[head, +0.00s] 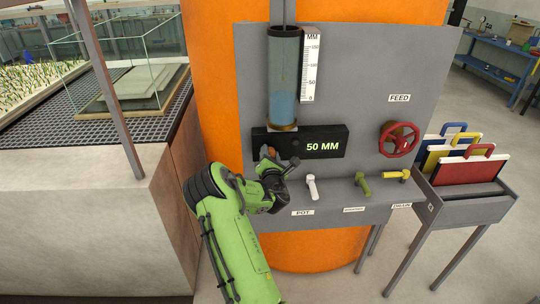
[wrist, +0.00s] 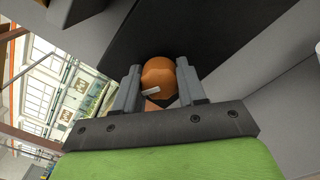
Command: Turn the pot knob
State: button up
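An orange round knob (wrist: 158,76) with a small white pointer mark sits on the dark face of the black box (head: 332,143) that reads "50 MM". In the head view only a sliver of the orange knob (head: 267,151) shows behind my gripper (head: 279,166). In the wrist view the two fingers of my gripper (wrist: 159,88) stand on either side of the knob and appear to touch it on both sides. A white lever (head: 312,187) stands on the panel ledge, just above the "POT" label (head: 302,212).
A green lever (head: 362,184) and a yellow lever (head: 396,175) stand right of the white one. A red wheel (head: 399,139) is below "FEED". A glass tube (head: 285,77) of blue liquid rises above the box. A rack (head: 466,208) of boards stands right.

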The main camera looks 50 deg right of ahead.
jog(key=shift+c, duration=1.4)
jog(key=shift+m, duration=0.3)
